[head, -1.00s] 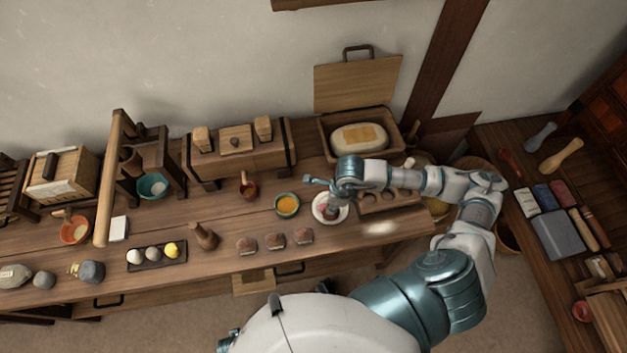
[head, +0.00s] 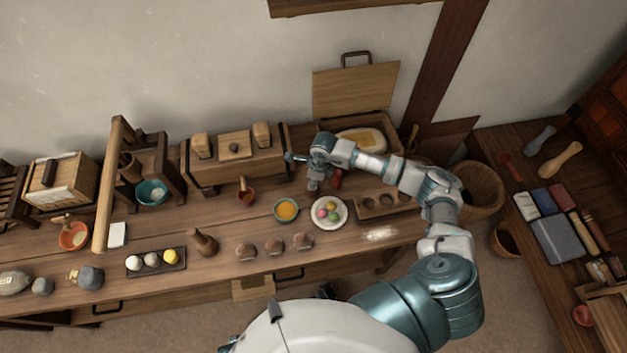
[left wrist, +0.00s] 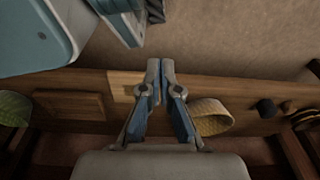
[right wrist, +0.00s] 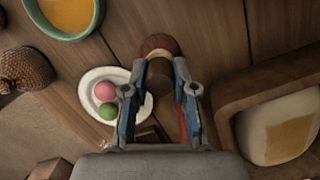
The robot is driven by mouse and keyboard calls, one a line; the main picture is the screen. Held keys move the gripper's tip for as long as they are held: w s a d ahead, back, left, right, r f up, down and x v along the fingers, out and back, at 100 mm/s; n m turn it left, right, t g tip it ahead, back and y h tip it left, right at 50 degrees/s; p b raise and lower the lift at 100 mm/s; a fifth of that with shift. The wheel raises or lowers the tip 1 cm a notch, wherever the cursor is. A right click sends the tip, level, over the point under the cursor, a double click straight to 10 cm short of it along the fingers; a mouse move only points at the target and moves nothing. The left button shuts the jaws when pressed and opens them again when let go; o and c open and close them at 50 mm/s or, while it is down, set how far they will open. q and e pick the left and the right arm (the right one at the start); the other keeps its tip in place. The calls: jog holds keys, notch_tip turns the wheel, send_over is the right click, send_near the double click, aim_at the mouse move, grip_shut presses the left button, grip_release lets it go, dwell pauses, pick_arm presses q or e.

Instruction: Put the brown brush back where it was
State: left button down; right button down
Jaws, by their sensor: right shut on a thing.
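My right gripper (head: 313,186) is above the table, just behind and left of the white plate (head: 329,212). In the right wrist view the right gripper (right wrist: 159,68) is shut on the brown brush (right wrist: 158,46), a rounded brown piece with a pale band and a darker stub between the fingers. The brush is hard to make out in the head view. My left gripper (left wrist: 160,66) is shut and empty in the left wrist view, apart from the table front.
An orange-filled bowl (head: 287,208) stands left of the plate. A red piece (head: 337,180) is close beside the right gripper. An open lidded box (head: 358,127) is behind. A block with hollows (head: 378,205) lies right. Several brown lumps (head: 274,244) line the front.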

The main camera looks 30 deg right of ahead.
aim_at(317, 188)
jog(key=c, duration=1)
grip_release()
jog(key=shift+a, duration=0.35)
jog(key=shift+o, duration=0.4)
jog(key=shift+a+r, duration=0.1)
jog(key=shift+a, duration=0.2)
jog(key=shift+d+r, duration=0.25)
jog(key=shift+r, duration=0.15)
pick_arm(q)
jog(key=shift+s+a+f, duration=0.25)
jog(key=shift+a+f, duration=0.1)
jog(key=shift+f, duration=0.1)
pick_arm(e)
notch_tip(317, 188, up, 11)
jog(key=s+d, duration=0.1)
jog(key=shift+d, duration=0.15)
pick_arm(q)
jog(key=shift+s+d, duration=0.1)
jog(key=shift+d, duration=0.05)
pick_arm(e)
jog(key=shift+s+d, duration=0.1)
jog(key=shift+d, duration=0.2)
